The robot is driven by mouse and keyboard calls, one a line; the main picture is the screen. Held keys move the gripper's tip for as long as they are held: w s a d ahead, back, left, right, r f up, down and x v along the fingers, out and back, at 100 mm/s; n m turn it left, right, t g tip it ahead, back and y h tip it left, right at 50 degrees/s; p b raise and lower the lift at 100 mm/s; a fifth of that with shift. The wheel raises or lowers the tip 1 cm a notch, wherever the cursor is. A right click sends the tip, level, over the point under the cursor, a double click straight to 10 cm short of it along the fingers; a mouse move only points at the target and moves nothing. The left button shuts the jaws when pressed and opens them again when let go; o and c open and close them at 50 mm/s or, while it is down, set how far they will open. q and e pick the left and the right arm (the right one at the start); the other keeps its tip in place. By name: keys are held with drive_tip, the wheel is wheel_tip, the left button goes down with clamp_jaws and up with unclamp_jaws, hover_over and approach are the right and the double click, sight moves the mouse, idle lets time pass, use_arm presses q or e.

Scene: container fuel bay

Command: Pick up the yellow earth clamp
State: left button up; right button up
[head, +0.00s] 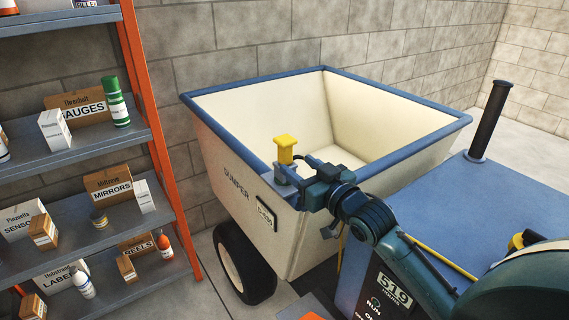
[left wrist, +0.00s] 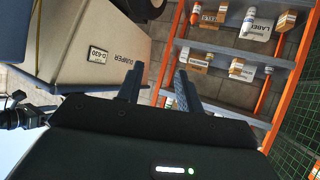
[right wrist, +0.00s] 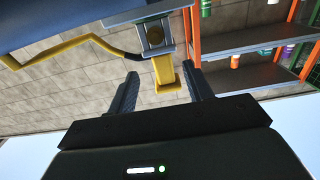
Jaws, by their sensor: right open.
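The yellow earth clamp (head: 286,146) stands up at the near rim of the cream dumper skip (head: 235,165) in the head view. In the right wrist view the clamp (right wrist: 166,75) hangs down from a grey block (right wrist: 154,37) in the picture. My right gripper (head: 291,173) is open at the rim, close to the clamp. In the right wrist view the clamp's yellow end shows between my right fingertips (right wrist: 158,82), with gaps on both sides. My left gripper (left wrist: 158,82) is open and empty; it does not show in the head view.
A shelf rack with orange posts (head: 155,140) holding boxes and bottles stands at the left. A blue machine (head: 500,195) with a dark upright pipe (head: 491,120) is at the right. A yellow cable (right wrist: 75,43) runs beside the clamp. The skip's inside is empty where seen.

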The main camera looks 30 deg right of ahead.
sight(289, 157)
drive_tip(key=shift+w+a+r+b, duration=0.1)
drive_tip(key=shift+w+a+b, duration=0.2)
drive_tip(key=shift+w, duration=0.65)
drive_tip(key=shift+w+a+r+b, duration=0.1)
drive_tip(key=shift+w+b, duration=0.3)
drive_tip(key=shift+w, duration=0.55)
drive_tip(key=shift+w+a+r+b, duration=0.1)
drive_tip(key=shift+w+a+b, duration=0.2)
drive_tip(key=shift+w, duration=0.65)
drive_tip(key=shift+d, duration=0.1)
drive_tip(key=shift+c, duration=0.5)
clamp_jaws()
